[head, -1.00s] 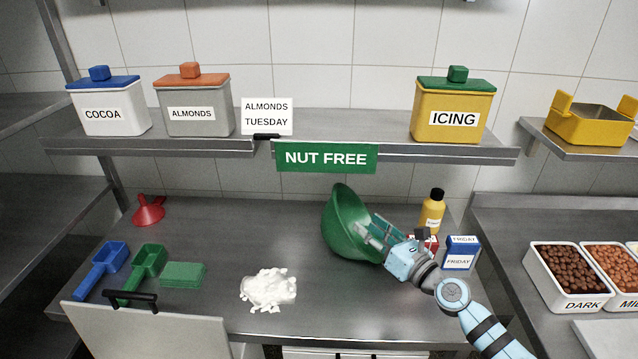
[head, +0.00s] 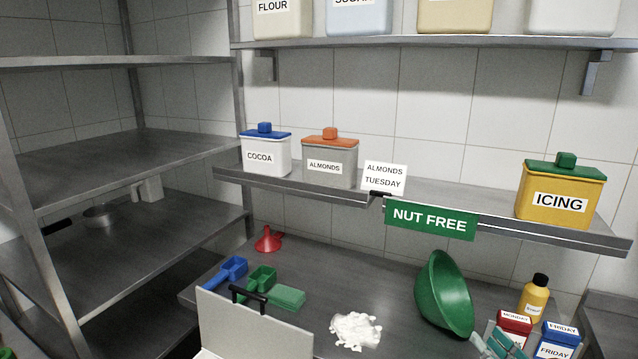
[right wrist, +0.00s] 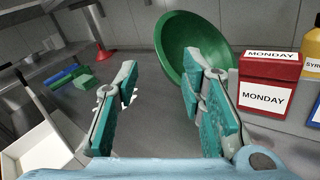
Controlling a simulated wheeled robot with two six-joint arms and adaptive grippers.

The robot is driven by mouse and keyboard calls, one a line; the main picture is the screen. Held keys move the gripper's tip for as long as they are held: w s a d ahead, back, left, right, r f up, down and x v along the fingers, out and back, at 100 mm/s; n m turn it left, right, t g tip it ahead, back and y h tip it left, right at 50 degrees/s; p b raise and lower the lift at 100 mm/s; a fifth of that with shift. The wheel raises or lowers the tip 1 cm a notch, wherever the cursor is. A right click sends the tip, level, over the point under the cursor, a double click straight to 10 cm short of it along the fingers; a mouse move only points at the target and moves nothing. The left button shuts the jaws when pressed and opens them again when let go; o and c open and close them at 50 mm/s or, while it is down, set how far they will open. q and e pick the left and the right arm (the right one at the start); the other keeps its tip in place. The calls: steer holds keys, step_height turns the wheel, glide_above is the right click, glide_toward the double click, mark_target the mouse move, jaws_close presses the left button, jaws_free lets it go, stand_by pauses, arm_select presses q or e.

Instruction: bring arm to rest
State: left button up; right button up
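My right gripper (head: 497,345) shows at the bottom right of the head view, in front of the red Monday box. In the right wrist view its two teal-padded fingers (right wrist: 160,105) stand wide apart with nothing between them. The green bowl (head: 443,294) stands tilted on its side on the metal table (head: 290,250), apart from the gripper. It also shows beyond the fingers in the right wrist view (right wrist: 185,45). My left gripper is in neither view.
A red Monday box (head: 515,325), a blue Friday box (head: 558,342) and a yellow bottle (head: 534,298) stand close to the right gripper. White powder (head: 356,330), scoops (head: 262,279) and a red funnel (head: 268,240) lie further left. A shelf (head: 300,182) with bins runs above.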

steer(key=s+a+f+n+g+y, duration=0.1)
steer(key=s+a+f+n+g, duration=0.55)
steer(key=n, duration=0.65)
steer(key=s+a+f+n+g+y, duration=0.1)
steer(key=s+a+f+n+g, duration=0.2)
steer(key=s+a+f+n, duration=0.8)
steer(key=s+d+n+g+h, duration=0.5)
steer(key=s+d+n+h, duration=0.25)
steer(key=s+n, duration=0.65)
step_height(320, 180, down, 19)
steer(key=s+d, duration=0.1)
steer(key=d, duration=0.1)
steer(key=s+f+m+g, duration=0.1)
steer(key=s+f+g, duration=0.1)
steer(key=s+f, duration=1.1)
steer(key=shift+s+d+y, duration=0.45)
steer(key=shift+s, duration=0.45)
